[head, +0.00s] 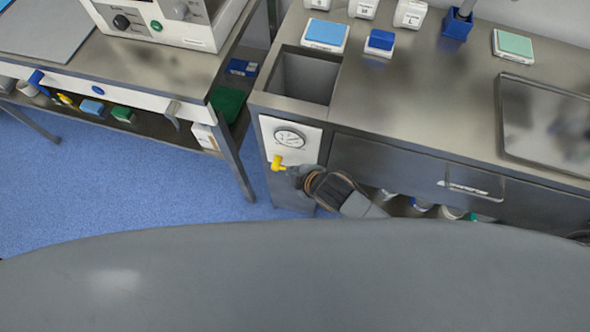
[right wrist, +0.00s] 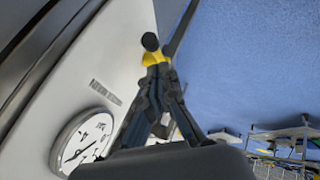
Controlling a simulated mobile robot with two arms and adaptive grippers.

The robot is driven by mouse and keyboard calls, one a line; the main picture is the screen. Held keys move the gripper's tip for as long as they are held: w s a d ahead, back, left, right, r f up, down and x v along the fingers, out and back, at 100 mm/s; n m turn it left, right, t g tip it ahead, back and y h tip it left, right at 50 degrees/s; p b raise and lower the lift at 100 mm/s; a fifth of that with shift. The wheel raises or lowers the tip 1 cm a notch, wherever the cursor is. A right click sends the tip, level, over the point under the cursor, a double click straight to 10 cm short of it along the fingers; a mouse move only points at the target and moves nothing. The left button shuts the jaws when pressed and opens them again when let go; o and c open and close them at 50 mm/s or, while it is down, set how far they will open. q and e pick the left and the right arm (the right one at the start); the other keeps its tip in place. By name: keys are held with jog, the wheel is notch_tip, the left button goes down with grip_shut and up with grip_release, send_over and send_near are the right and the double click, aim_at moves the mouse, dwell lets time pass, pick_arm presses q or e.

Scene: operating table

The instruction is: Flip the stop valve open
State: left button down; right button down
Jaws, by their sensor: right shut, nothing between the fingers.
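The stop valve has a yellow handle (head: 278,163) on the white panel at the front end of the steel counter. In the right wrist view, yellow valve parts (right wrist: 154,58) with a dark round end show just beyond the fingertips. My right gripper (head: 299,174) is shut and empty, close beside the handle on its right. In the right wrist view its fingertips (right wrist: 155,76) meet in front of the yellow part. I cannot tell whether they touch it. The fingers hide part of the valve. My left gripper is not in view.
A round pressure gauge (head: 289,138) sits above the valve on the white panel. An open sink-like recess (head: 302,77) lies behind it in the counter. A steel cart (head: 150,65) stands to the left, with blue floor (head: 130,185) between. Drawers (head: 425,172) are to the right.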

jog(key=shift+w+d+f, duration=0.25)
jog(key=shift+w+f, duration=0.05)
jog(key=shift+f, duration=0.15)
jog(key=shift+s+d+f+m+t+y+b, duration=0.1)
jog(key=shift+d+f+m+t+y+b, duration=0.15)
jog(key=shift+f+y+b, duration=0.3)
jog(key=shift+s+d+f+m+t+y+b, duration=0.15)
jog(key=shift+d+f+y+b, duration=0.2)
jog(key=shift+f, duration=0.3)
jog(key=shift+r, duration=0.1)
